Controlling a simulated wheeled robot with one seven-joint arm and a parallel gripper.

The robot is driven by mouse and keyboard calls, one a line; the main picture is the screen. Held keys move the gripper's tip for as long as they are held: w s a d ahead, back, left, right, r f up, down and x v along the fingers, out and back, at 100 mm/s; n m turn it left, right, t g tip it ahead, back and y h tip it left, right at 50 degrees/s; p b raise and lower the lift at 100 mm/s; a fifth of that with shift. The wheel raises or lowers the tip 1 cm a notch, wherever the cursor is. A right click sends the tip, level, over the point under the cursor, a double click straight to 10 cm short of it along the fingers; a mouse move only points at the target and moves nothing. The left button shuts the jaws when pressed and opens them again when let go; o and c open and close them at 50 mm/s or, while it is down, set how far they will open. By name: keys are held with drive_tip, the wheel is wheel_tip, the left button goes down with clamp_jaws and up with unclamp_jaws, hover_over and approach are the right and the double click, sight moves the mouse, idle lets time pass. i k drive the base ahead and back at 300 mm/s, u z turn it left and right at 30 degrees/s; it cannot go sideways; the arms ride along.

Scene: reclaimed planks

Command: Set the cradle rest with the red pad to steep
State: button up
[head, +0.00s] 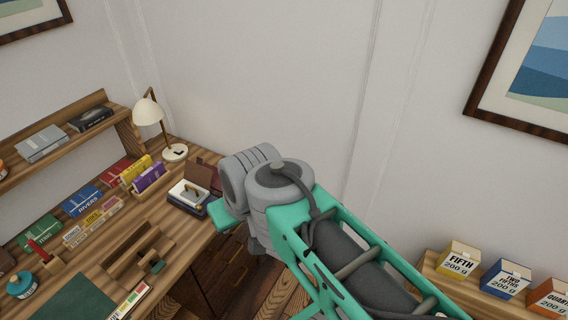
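On the desk at the left in the head view, a small wooden piece with a red part (38,250) stands near the green book. It may be the cradle rest with the red pad, but it is too small to tell its setting. A wooden rest with a dark green part (153,262) stands further right, near the desk's front edge. My arm reaches in from the lower right, and its grey joints end to the right of the desk. My gripper's fingers cannot be made out; the arm hides that area.
A raised shelf (58,150) runs behind. Boxes, including a yellow one (458,262), stand at the lower right.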

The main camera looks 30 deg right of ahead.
sight(215, 183)
drive_tip(key=z, duration=0.6)
drive_tip(key=i, duration=1.1)
drive_tip(key=u, duration=1.45)
